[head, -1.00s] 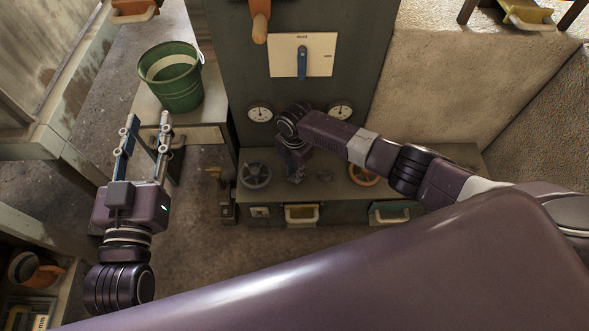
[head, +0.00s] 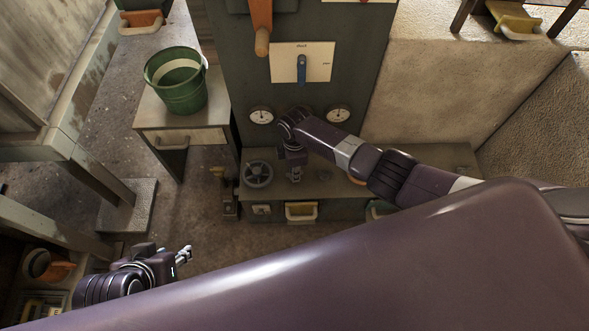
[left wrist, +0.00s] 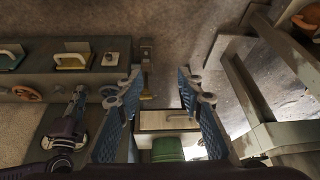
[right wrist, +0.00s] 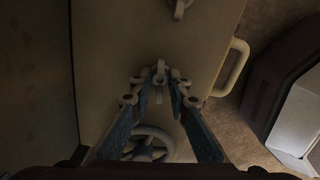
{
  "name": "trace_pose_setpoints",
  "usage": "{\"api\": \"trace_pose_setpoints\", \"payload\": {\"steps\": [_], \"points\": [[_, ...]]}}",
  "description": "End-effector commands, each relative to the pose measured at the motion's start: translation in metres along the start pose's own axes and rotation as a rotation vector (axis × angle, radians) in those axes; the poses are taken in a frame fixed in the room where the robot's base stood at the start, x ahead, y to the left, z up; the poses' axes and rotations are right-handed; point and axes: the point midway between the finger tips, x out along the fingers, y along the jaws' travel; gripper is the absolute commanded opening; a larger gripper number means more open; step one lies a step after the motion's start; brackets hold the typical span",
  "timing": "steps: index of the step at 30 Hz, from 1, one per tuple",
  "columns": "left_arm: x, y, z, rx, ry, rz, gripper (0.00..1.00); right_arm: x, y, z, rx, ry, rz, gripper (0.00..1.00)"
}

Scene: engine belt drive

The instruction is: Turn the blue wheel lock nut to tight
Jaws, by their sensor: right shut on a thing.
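The blue-grey spoked wheel (head: 257,174) lies on the low bench and also shows at the bottom of the right wrist view (right wrist: 150,143). My right gripper (head: 295,176) points down at the bench, just right of this wheel. In the right wrist view its fingertips (right wrist: 160,78) are closed together on a small fitting beside the wheel, which I take as the blue wheel lock nut. The fingers mostly hide the nut, and its turn position cannot be read. My left gripper (head: 183,257) is far from the bench at lower left; in the left wrist view (left wrist: 163,85) its fingers are wide apart and empty.
An orange wheel (left wrist: 26,93) sits further along the bench. A similar small fitting (right wrist: 180,6) is at the top of the right wrist view. Two gauges (head: 261,115) and a blue-handled selector (head: 301,69) are on the panel. A green bucket (head: 178,85) stands on a side table.

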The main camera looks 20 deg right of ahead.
Motion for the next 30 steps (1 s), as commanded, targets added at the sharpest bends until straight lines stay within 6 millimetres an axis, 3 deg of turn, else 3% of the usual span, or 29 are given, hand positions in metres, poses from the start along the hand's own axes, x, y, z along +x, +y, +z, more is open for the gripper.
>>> {"api": "trace_pose_setpoints", "payload": {"steps": [6,26,27,30], "points": [[-0.01,-0.004,0.036,-0.005,-0.143,-0.006,0.34,0.0,-0.001,0.001,0.106,-0.001,-0.002,0.0],[-0.012,-0.004,0.034,-0.005,-0.139,-0.006,0.34,0.001,-0.001,0.001,0.169,-0.001,-0.002,0.0],[-0.012,-0.004,0.034,-0.005,-0.139,-0.006,0.34,0.001,-0.001,0.001,0.169,-0.001,-0.002,0.17],[-0.012,-0.004,0.034,-0.005,-0.139,-0.006,0.34,0.001,-0.001,0.001,0.168,-0.001,-0.001,0.28]]}}
